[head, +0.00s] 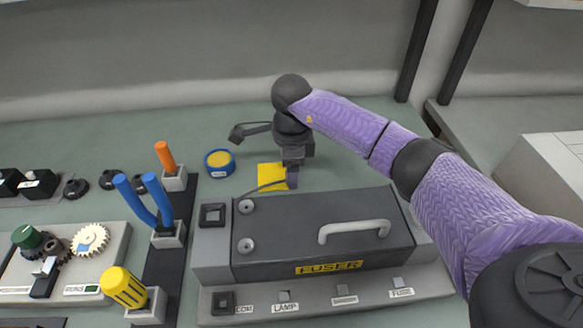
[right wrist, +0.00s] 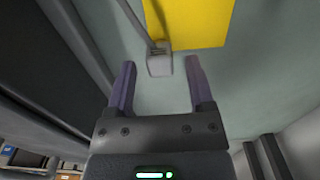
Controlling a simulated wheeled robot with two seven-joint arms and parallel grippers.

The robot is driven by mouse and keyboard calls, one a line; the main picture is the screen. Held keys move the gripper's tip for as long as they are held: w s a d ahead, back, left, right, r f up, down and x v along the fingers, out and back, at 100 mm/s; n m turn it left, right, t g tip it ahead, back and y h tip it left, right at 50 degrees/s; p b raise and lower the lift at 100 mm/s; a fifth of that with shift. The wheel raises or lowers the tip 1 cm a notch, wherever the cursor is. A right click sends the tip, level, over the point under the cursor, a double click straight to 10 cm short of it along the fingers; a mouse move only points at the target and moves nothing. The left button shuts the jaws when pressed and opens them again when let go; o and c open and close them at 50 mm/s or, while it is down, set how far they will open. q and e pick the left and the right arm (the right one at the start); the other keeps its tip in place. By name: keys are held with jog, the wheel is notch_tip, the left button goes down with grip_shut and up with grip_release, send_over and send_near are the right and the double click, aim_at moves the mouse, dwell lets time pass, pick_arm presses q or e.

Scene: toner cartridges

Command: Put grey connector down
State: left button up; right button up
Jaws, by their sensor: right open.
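The grey connector (right wrist: 160,65) shows in the right wrist view, at the edge of a yellow square (right wrist: 190,22), with its grey cable running up from it. My right gripper (right wrist: 160,80) is open. Its two purple fingers stand apart on either side of the connector with clear gaps, not touching it. In the head view my right gripper (head: 292,178) points down at the right edge of the yellow square (head: 270,172), behind the dark fuser box. There the connector is hidden or too small to make out. My left gripper is not in view.
The fuser box (head: 290,240) with its grey handle (head: 354,231) stands in front of the gripper. A blue tape roll (head: 219,163) lies left of the yellow square. Tools with orange (head: 165,156), blue (head: 158,195) and yellow (head: 123,286) handles stand at left. The green table behind is mostly clear.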

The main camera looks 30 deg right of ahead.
notch_tip(320, 180, up, 8)
jog(key=shift+f+p, duration=0.15)
jog(key=shift+p, duration=0.9)
pick_arm(q)
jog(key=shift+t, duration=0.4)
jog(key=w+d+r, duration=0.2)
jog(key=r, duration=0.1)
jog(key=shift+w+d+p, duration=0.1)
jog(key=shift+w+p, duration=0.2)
jog(key=shift+p, duration=0.1)
pick_arm(e)
notch_tip(320, 180, up, 4)
jog(key=shift+r, duration=0.1)
